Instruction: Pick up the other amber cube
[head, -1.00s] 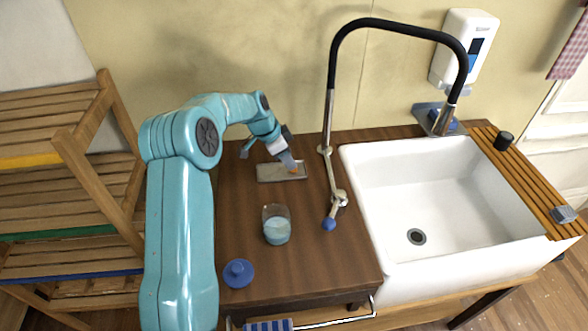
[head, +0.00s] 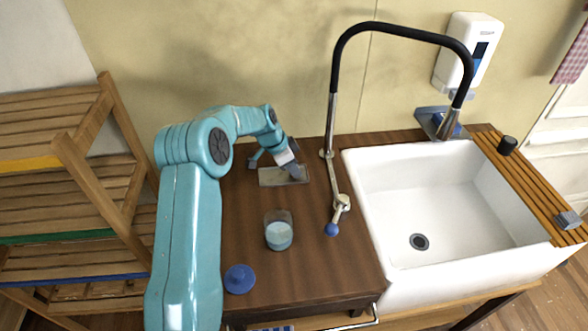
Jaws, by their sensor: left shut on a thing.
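My left gripper (head: 296,174) reaches in from the left and points down at the right end of a small grey tray (head: 270,178) on the wooden counter. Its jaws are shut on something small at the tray. An orange bit showed between the fingertips a second ago, so I take it to be the amber cube; the fingers hide it now. I cannot tell whether it is lifted off the tray. No other amber cube shows. My right gripper is not in view.
A glass with pale blue contents (head: 278,234) and a blue knobbed lid (head: 239,278) stand in front on the counter (head: 320,268). The tall black-hosed tap (head: 333,120) rises right of the gripper. The white sink (head: 440,200) lies right, a wooden rack (head: 75,190) left.

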